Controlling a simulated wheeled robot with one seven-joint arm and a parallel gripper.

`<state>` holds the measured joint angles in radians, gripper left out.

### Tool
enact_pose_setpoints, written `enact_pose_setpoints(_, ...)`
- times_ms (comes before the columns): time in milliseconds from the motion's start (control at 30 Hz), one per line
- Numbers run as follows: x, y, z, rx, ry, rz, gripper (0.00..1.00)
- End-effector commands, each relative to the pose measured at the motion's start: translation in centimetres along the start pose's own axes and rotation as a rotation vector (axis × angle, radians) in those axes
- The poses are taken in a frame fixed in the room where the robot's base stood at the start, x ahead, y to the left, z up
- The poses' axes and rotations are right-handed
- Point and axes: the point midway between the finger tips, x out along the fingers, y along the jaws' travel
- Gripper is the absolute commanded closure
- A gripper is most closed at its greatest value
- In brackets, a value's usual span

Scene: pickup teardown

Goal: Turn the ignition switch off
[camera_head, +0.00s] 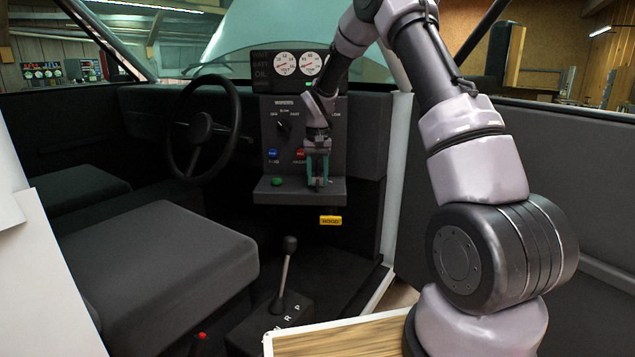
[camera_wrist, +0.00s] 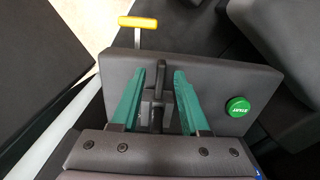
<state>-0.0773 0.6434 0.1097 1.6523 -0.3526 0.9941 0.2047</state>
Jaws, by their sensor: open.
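The ignition switch shows in the wrist view as a dark upright knob (camera_wrist: 158,80) on the grey ledge (camera_wrist: 215,75). My gripper (camera_wrist: 158,72) is open, with one teal finger on each side of the knob and gaps visible between them. In the head view my gripper (camera_head: 318,172) points down at the right part of the ledge (camera_head: 295,195) below the dash panel. There the fingers largely hide the switch, and its position marks cannot be read in either view.
A green START button (camera_head: 276,181) sits on the ledge left of my gripper. A yellow HOOD handle (camera_head: 330,220) hangs below. Red (camera_head: 299,153) and blue (camera_head: 272,154) controls are on the panel behind. The steering wheel (camera_head: 202,128) is left; a gear lever (camera_head: 286,270) stands below.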

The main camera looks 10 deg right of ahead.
Motion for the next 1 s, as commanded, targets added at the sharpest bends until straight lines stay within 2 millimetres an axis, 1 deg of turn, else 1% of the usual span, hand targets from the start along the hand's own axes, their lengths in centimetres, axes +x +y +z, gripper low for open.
enact_pose_setpoints(33, -1.0, 0.0, -0.1, 0.001, 0.005, -0.002, 0.55)
enact_pose_setpoints(200, -4.6, 0.0, -0.1, 0.001, 0.005, -0.002, 0.55)
enact_pose_setpoints(300, -6.5, 0.0, -0.1, 0.0, 0.005, -0.001, 0.55)
enact_pose_setpoints(400, -7.9, 0.0, -0.1, 0.0, 0.004, -0.001, 0.55)
enact_pose_setpoints(533, -9.1, 0.0, -0.1, 0.0, 0.002, -0.001, 0.55)
enact_pose_setpoints(900, -9.4, 0.0, 0.0, 0.0, 0.002, -0.001, 0.55)
enact_pose_setpoints(967, -9.8, 0.1, 0.1, 0.001, 0.006, -0.003, 0.55)
enact_pose_setpoints(1000, -10.3, 0.3, 0.4, 0.001, 0.012, -0.006, 0.55)
